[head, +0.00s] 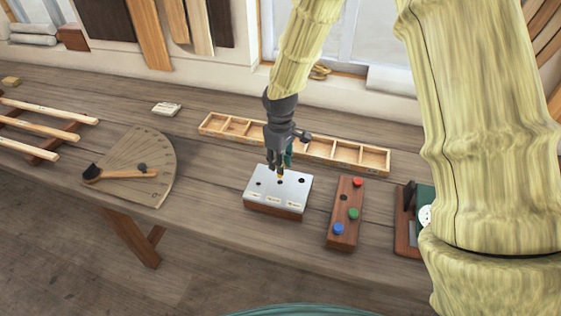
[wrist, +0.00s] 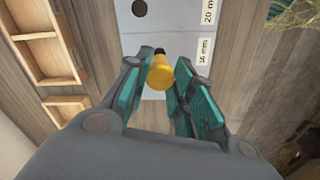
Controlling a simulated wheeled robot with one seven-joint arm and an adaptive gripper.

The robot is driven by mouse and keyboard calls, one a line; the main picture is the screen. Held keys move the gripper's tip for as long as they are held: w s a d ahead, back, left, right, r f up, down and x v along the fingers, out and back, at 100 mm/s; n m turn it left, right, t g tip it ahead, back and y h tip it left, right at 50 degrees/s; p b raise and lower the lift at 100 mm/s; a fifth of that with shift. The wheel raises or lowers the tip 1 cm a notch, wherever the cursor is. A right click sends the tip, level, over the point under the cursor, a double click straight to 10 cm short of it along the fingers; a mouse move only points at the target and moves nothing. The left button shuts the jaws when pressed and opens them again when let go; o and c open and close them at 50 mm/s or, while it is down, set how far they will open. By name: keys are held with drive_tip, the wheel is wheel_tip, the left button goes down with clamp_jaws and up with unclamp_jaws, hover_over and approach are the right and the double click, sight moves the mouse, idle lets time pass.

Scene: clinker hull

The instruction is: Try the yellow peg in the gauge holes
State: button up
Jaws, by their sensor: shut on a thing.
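The yellow peg (wrist: 158,75) is between the teal pads of my gripper (wrist: 158,88). In the head view, my gripper (head: 280,168) is over the gauge block, pointing down, and only a bit of yellow shows below it. The gauge block (head: 268,195) has a pale metal plate with holes on a wooden base. In the wrist view, the plate (wrist: 180,22) carries labels reading 20 mm and 16 mm. A dark spot shows at the peg's far end, level with the 16 mm label. I cannot tell whether the tip is in a hole or above it.
Right of the gauge stands a wooden peg block (head: 347,215) with red, green and blue pegs and one empty hole. A compartmented wooden tray (head: 375,160) lies behind. A fan-shaped protractor board (head: 155,185) lies left, with clear bench between it and the gauge.

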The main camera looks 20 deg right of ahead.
drive_tip(key=shift+f, duration=0.2)
drive_tip(key=shift+f+b, duration=0.4)
drive_tip(key=shift+f, duration=0.45)
drive_tip(key=shift+f, duration=0.65)
idle(0.7)
drive_tip(key=shift+r, duration=0.1)
drive_tip(key=shift+r+p, duration=1.1)
drive_tip(key=shift+r, duration=0.5)
drive_tip(key=shift+f, duration=0.1)
